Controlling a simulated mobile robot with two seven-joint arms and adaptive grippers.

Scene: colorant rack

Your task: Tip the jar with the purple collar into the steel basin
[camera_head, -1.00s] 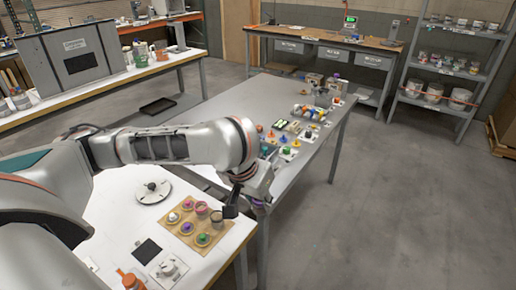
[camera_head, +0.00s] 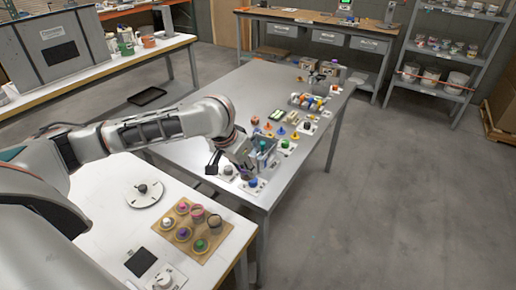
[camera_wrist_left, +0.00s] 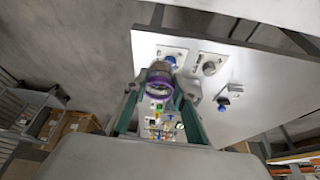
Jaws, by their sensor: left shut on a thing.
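My left gripper (camera_head: 245,158) is over the near end of the grey table. In the left wrist view, its two green-edged fingers (camera_wrist_left: 160,112) are closed around the jar with the purple collar (camera_wrist_left: 160,83). The jar's rim and collar show between the fingertips. In the head view the gripper mostly hides the jar, and I cannot make out its tilt. I cannot pick out the steel basin for certain in either view. My right gripper is not in view.
A tan mat (camera_head: 178,247) with several colored-lid jars lies on the near white table. A blue-knobbed white plate (camera_head: 252,184) sits close below my left gripper at the grey table's near end. Several colored items (camera_head: 281,131) fill that table's right side; its left part is clear.

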